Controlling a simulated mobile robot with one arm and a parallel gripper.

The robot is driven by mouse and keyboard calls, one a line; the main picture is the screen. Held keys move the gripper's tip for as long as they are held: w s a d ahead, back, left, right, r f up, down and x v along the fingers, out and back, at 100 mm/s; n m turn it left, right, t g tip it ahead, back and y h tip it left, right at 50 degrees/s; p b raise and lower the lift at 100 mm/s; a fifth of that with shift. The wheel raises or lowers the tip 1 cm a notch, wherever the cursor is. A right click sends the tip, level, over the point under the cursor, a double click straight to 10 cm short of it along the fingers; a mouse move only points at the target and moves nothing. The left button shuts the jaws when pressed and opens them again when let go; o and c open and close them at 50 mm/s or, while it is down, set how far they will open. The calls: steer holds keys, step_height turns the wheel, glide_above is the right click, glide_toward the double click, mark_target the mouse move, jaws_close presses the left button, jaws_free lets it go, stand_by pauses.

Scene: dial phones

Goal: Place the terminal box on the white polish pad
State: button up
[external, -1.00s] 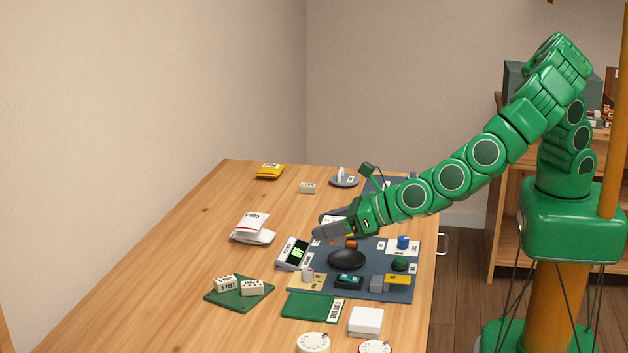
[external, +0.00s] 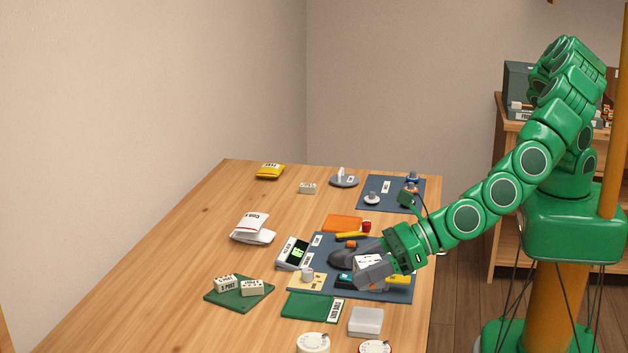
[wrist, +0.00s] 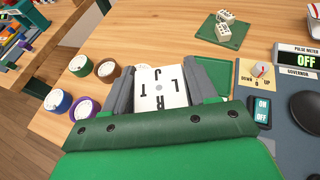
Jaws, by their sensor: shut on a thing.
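The terminal box (external: 368,262) is white with black letters on its top. My gripper (external: 360,267) is shut on it and holds it above the near part of the dark blue mat. In the wrist view the box (wrist: 160,88) sits between my two grey fingers (wrist: 159,92). A white square slab (external: 366,321), which looks like the white polish pad, lies on the wood in front of the mat, below and apart from the box. In the wrist view I cannot make out the pad.
A green pad (external: 309,306) lies left of the white slab. Round dials (external: 313,342) stand at the front. The blue mat (external: 318,240) carries a black oval thing (external: 345,258) and several small parts. An orange pad (external: 343,223) is at its back. The left table is mostly clear.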

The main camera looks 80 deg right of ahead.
mark_target(359, 308)
steer(key=shift+f, duration=3.5)
steer(key=shift+f, duration=0.1)
steer(key=o, duration=1.5)
steer(key=shift+o, duration=0.2)
steer(key=shift+s, duration=0.2)
steer(key=v, duration=1.1)
steer(key=shift+s+d+r, duration=0.15)
steer(key=shift+s+r, duration=0.05)
steer(key=shift+r, duration=0.05)
